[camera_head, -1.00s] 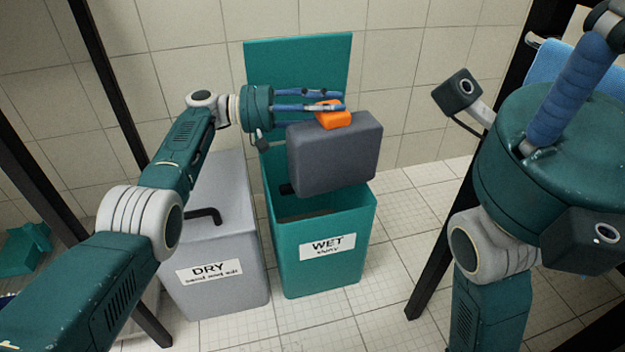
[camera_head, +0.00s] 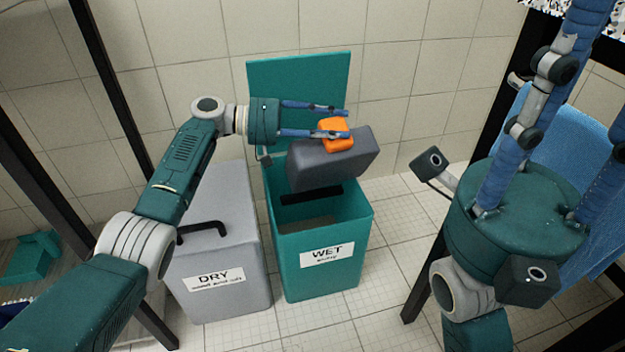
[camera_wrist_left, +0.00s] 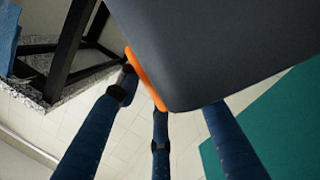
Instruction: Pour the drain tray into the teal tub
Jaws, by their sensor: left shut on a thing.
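The drain tray, a dark grey box (camera_head: 325,166) with an orange handle (camera_head: 337,141), is held tilted above the open teal tub (camera_head: 318,240) labelled WET. My left gripper (camera_head: 345,124) is shut on the orange handle, its blue fingers on both sides of it. In the left wrist view the grey tray (camera_wrist_left: 215,45) fills the upper right and the orange handle (camera_wrist_left: 146,80) lies between the fingers. The tray's inside faces away, so its contents are hidden. My right gripper (camera_head: 545,110) stands upright at the right, its fingers spread and partly cut off by the frame's top.
A grey DRY bin (camera_head: 220,255) with a black handle stands left of the teal tub. The tub's teal lid (camera_head: 300,75) stands up behind it. A blue cloth (camera_head: 600,170) hangs at the right by a black frame post. Tiled floor is clear right of the tub.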

